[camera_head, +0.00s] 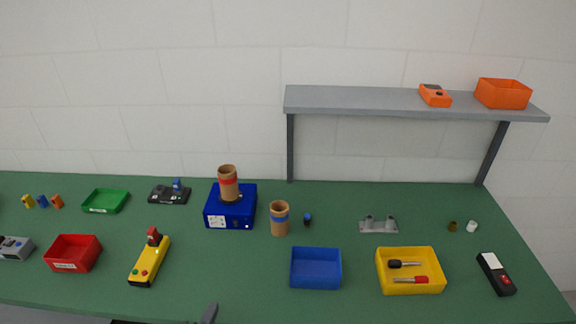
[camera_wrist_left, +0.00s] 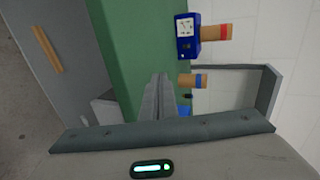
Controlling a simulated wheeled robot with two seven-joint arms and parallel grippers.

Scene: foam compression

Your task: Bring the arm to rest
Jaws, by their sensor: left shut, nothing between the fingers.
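My left gripper (camera_head: 209,312) shows only as a grey tip at the bottom edge of the head view, at the front edge of the green table (camera_head: 340,205). In the left wrist view my left gripper (camera_wrist_left: 160,82) has its two fingers together, with nothing seen between them. It is apart from the objects on the table. A blue box (camera_head: 230,212) with a red-banded brown cylinder (camera_head: 228,183) on top stands towards the back. A blue-banded brown cylinder (camera_head: 279,218) stands right of it. My right gripper is not seen.
A blue tray (camera_head: 316,268) and a yellow tray (camera_head: 410,286) holding tools sit front right. A red tray (camera_head: 73,253) and a yellow handheld device (camera_head: 149,262) are left. A grey shelf (camera_head: 380,101) overhangs the back right. The green table is clear front middle.

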